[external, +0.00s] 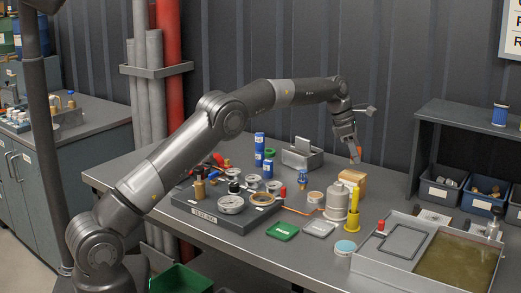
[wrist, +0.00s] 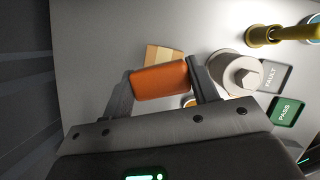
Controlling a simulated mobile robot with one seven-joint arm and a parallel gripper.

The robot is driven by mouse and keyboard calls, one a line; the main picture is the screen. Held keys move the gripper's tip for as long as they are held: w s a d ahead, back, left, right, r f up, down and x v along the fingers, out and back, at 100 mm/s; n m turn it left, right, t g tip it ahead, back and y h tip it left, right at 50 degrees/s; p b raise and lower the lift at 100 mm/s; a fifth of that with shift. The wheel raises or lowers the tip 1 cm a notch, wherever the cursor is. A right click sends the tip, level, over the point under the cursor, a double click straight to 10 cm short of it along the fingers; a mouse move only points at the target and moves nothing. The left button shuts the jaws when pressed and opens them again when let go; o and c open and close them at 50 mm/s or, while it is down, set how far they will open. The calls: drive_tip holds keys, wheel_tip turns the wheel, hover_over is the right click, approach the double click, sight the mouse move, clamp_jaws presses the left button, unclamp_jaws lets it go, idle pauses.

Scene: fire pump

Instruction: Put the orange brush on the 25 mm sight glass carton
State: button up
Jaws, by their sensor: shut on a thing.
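My gripper (external: 352,148) is shut on the orange brush (external: 357,155), above the back right of the bench. In the wrist view the orange brush (wrist: 160,80) spans the gap between the two fingers of my gripper (wrist: 161,80). A small tan carton (external: 352,182), which looks like the sight glass carton, stands on the bench below the brush. In the wrist view the carton (wrist: 163,54) shows partly behind the brush, which hides much of it. The brush looks apart from the carton, with a gap in the external view. No label is readable on the carton.
A grey stepped cylinder (external: 337,200) and a yellow upright tool (external: 353,212) stand close in front of the carton. A grey open box (external: 302,158) is behind left. A dark parts tray (external: 217,221) lies left, a wide metal tray (external: 397,266) right.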

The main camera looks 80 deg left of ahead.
sight(346, 172)
drive_tip(key=shift+a+f, duration=0.35)
drive_tip(key=shift+a, duration=0.1)
drive_tip(key=shift+f, duration=1.95)
drive_tip(key=shift+f, duration=0.1)
drive_tip(key=o, duration=1)
drive_tip(key=v, duration=1.2)
